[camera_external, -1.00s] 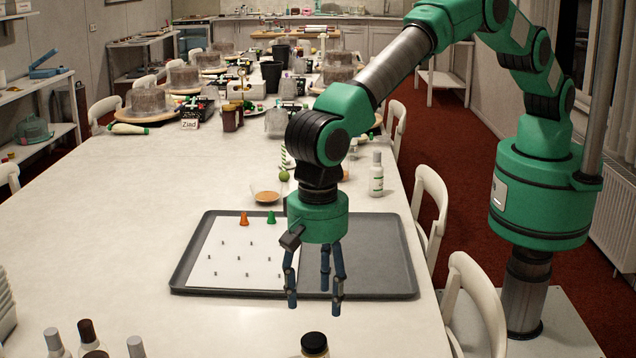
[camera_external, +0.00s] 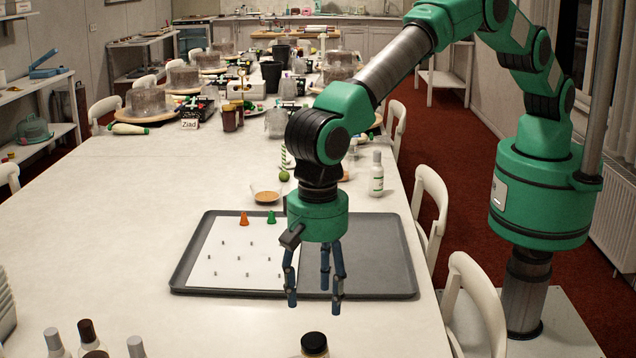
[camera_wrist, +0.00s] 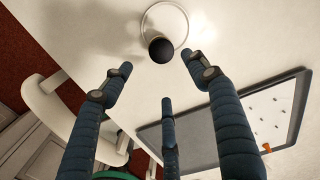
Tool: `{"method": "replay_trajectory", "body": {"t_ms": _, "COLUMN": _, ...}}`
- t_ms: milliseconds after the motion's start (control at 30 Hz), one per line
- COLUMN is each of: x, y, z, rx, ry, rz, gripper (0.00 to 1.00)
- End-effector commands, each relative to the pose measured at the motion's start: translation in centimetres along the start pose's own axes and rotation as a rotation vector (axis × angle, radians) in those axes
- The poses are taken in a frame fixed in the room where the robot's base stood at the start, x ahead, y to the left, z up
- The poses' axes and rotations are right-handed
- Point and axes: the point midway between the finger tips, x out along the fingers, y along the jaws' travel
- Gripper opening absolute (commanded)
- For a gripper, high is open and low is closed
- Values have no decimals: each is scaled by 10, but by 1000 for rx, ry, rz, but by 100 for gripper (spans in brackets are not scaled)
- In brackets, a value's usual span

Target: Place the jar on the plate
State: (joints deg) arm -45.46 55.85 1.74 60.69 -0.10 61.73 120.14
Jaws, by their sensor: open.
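A jar with a black lid (camera_external: 314,345) shows at the bottom edge of the external view, its lower part cut off. In the wrist view its round black lid (camera_wrist: 161,50) is near the top centre. A pale ring-shaped rim (camera_wrist: 184,22) shows around and behind the lid, perhaps the plate; I cannot tell whether the jar stands on it or beside it. My gripper (camera_external: 314,298) points down above the table, between the tray and the jar. Its three blue fingers (camera_wrist: 160,78) are spread open and empty, with the jar beyond their tips.
A dark grey tray (camera_external: 380,250) lies under and behind my gripper. It holds a white pegged sheet (camera_external: 225,262) and orange (camera_external: 244,219) and green (camera_external: 271,217) pieces. Several bottles (camera_external: 135,347) stand at the front left. A white bottle (camera_external: 376,175) stands behind the tray.

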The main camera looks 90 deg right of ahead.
Motion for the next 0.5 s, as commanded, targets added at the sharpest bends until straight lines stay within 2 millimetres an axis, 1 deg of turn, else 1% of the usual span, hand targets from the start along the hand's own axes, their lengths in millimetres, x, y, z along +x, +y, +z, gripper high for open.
{"method": "replay_trajectory", "body": {"t_ms": 133, "x": -6, "y": -1, "z": -4, "rx": -5, "ry": -2, "rz": -3, "gripper": 59}}
{"method": "replay_trajectory", "body": {"t_ms": 267, "x": -22, "y": -4, "z": -17, "rx": -22, "ry": -6, "rz": -11, "gripper": 59}}
{"method": "replay_trajectory", "body": {"t_ms": 367, "x": -42, "y": -6, "z": -33, "rx": -48, "ry": -10, "rz": -21, "gripper": 59}}
{"method": "replay_trajectory", "body": {"t_ms": 467, "x": -70, "y": -7, "z": -57, "rx": -83, "ry": -16, "rz": -34, "gripper": 59}}
{"method": "replay_trajectory", "body": {"t_ms": 500, "x": -81, "y": -7, "z": -67, "rx": -99, "ry": -17, "rz": -40, "gripper": 59}}
